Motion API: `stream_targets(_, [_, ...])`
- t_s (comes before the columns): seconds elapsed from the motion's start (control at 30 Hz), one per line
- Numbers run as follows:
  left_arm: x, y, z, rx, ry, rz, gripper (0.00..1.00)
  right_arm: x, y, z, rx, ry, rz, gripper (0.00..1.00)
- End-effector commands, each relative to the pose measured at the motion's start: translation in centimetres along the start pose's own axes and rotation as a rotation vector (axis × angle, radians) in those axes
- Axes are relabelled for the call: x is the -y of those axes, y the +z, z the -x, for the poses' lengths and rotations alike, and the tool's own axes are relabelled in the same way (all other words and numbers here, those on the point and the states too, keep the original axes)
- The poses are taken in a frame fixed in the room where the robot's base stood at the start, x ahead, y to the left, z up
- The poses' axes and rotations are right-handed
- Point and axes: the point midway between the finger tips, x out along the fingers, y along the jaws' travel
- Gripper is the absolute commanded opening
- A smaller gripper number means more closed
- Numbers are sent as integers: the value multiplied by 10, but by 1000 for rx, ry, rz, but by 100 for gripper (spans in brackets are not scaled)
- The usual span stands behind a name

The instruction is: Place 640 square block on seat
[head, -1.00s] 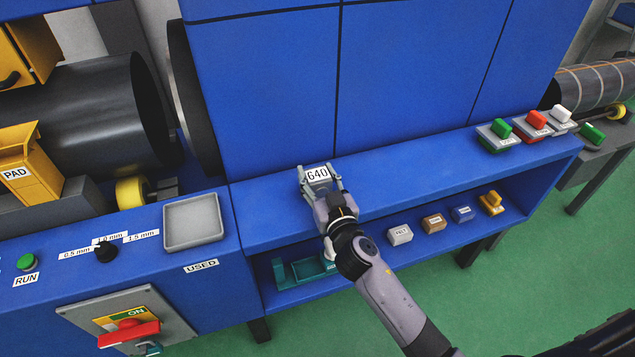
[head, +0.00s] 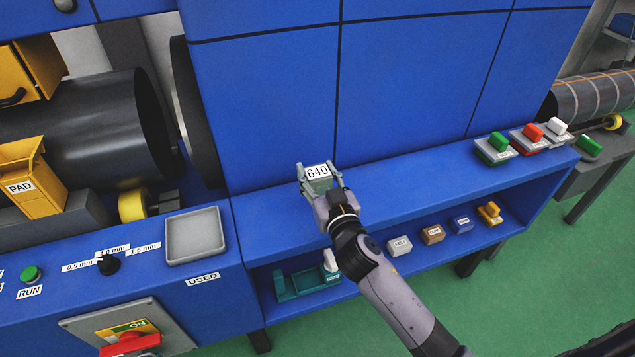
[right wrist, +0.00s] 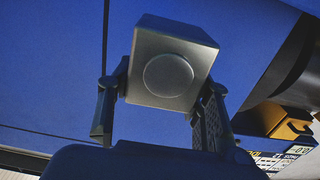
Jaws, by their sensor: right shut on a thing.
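The 640 block (head: 318,173), grey with a white label, is in my right gripper (head: 320,180) in the head view. The gripper's fingers are shut on its two sides, in front of the blue panel over the upper shelf. In the right wrist view the block (right wrist: 170,68) shows a round disc on its face, between the two fingers (right wrist: 160,110). I cannot tell if the block touches the shelf. No part is plainly marked as the seat. My left gripper is not in view.
The blue upper shelf (head: 430,180) is clear right of my gripper up to the green (head: 498,142), red and white handled blocks. The lower shelf holds a teal holder (head: 300,284) and several small labelled blocks. A grey USED tray (head: 194,236) is at left.

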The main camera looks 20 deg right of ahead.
Motion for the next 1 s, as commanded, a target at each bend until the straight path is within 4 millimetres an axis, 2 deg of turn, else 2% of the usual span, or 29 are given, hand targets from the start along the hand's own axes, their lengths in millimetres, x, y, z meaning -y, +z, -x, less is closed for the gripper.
stream_targets(0.03, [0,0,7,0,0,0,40,0,-22,0,-12,-4,2,0])
stream_targets(0.2, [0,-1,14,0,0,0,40,0,-68,0,-13,-4,1,0])
stream_targets(0.4, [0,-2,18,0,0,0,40,1,-114,0,-12,-3,0,0])
stream_targets(0.5, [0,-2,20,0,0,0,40,0,-130,0,-9,-2,1,0])
stream_targets(0.63, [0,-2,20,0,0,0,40,0,-144,0,-8,-2,0,0])
stream_targets(0.77, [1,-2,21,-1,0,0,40,0,-150,0,-6,-2,1,0])
stream_targets(0.87, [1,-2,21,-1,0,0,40,1,-147,4,-4,-2,-2,0])
stream_targets(1.0, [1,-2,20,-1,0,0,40,0,-131,20,-2,2,-12,0])
